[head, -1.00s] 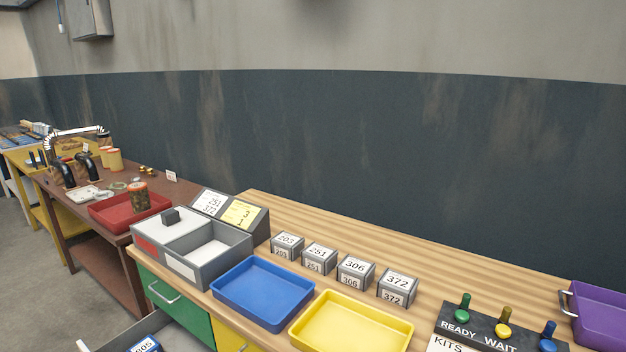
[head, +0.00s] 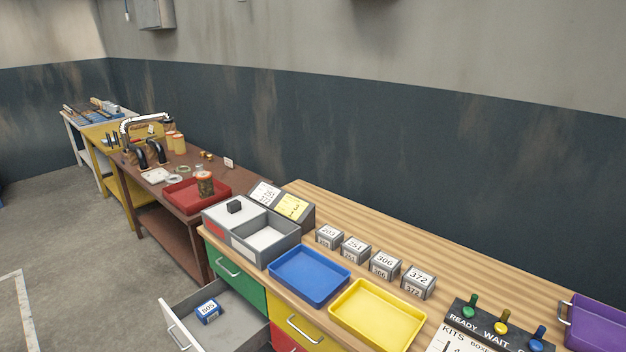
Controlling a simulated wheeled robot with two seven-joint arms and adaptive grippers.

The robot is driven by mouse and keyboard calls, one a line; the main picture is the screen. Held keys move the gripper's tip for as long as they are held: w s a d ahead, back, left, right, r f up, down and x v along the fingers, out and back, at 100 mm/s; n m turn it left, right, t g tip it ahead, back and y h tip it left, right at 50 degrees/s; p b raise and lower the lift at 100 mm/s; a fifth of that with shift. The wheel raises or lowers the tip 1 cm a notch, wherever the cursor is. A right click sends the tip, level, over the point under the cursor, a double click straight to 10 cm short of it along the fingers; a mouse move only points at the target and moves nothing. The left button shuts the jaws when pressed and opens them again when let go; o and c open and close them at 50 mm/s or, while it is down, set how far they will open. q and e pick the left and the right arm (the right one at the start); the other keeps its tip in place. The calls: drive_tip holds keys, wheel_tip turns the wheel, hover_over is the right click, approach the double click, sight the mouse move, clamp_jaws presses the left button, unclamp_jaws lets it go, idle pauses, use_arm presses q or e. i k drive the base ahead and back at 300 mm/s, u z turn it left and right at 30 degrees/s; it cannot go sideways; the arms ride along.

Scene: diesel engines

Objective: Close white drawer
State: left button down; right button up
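The white drawer (head: 181,329) stands pulled out from the wooden workbench at the bottom of the head view. Its front panel carries a metal handle and faces left, and its grey inside is visible. A blue box labelled 805 (head: 208,311) lies in it. The drawer's lower part is cut off by the picture's bottom edge. Neither of my grippers is in view.
The green drawer (head: 236,275) and yellow drawer (head: 297,325) beside it look shut. The benchtop holds a blue tray (head: 309,277), a yellow tray (head: 377,316) and several numbered blocks. Bare floor (head: 95,260) lies left of the drawer.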

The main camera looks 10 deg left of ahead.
sight(241, 327)
drive_tip(key=u, duration=1.6)
drive_tip(key=i, duration=0.75)
drive_tip(key=z, duration=0.4)
